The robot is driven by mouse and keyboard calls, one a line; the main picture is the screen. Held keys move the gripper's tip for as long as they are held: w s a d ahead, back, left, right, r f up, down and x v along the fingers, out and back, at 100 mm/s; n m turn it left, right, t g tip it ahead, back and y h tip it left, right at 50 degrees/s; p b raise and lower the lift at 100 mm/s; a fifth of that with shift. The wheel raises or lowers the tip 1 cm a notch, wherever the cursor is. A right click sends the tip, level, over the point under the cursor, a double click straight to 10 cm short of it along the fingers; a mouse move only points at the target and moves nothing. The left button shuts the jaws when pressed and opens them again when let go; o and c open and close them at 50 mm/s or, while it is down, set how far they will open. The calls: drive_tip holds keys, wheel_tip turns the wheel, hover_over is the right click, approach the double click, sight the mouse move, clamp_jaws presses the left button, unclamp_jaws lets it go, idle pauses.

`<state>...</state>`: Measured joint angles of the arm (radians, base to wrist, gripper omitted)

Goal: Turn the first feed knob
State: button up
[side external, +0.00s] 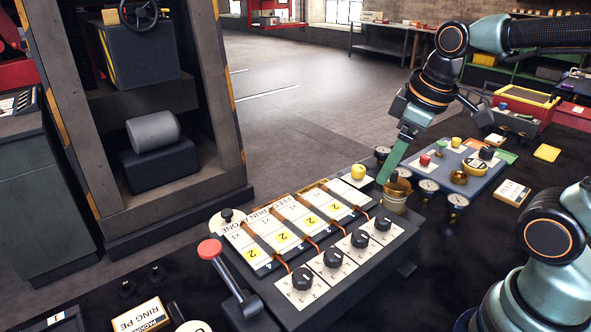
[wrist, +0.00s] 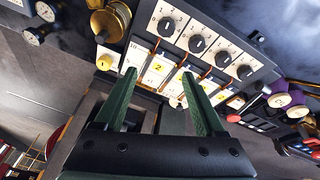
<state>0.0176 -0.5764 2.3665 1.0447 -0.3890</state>
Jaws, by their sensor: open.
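A dark control panel (side external: 345,275) carries a row of several black feed knobs on white dial plates. The end knob nearest the red lever (side external: 303,278) is at the left of the row, and the knob at the other end (side external: 383,223) is at the upper right. The wrist view shows the row too, with its left-end knob (wrist: 165,26) and right-end knob (wrist: 245,72). I cannot tell from the markings which is first. My gripper (wrist: 159,74) is open and empty, its green fingers apart over the panel's label strips.
A brass cup (side external: 395,203) stands close beside my gripper. A yellow button (side external: 358,172) is at the panel's far end. A red-knobbed lever (side external: 210,250) rises at the near end. A blue board with gauges (side external: 470,165) lies to the right.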

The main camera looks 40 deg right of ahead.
sight(383, 218)
drive_tip(key=f+n+g, duration=0.1)
drive_tip(key=f+n, duration=0.1)
drive_tip(key=f, duration=0.2)
drive_tip(key=f+n+g, duration=0.1)
drive_tip(key=f+n, duration=0.1)
drive_tip(key=f, duration=0.2)
drive_tip(key=d+f+n+g, duration=0.1)
drive_tip(key=f+n, duration=0.2)
drive_tip(key=f, duration=0.1)
drive_tip(key=shift+f+g, duration=0.3)
clamp_jaws()
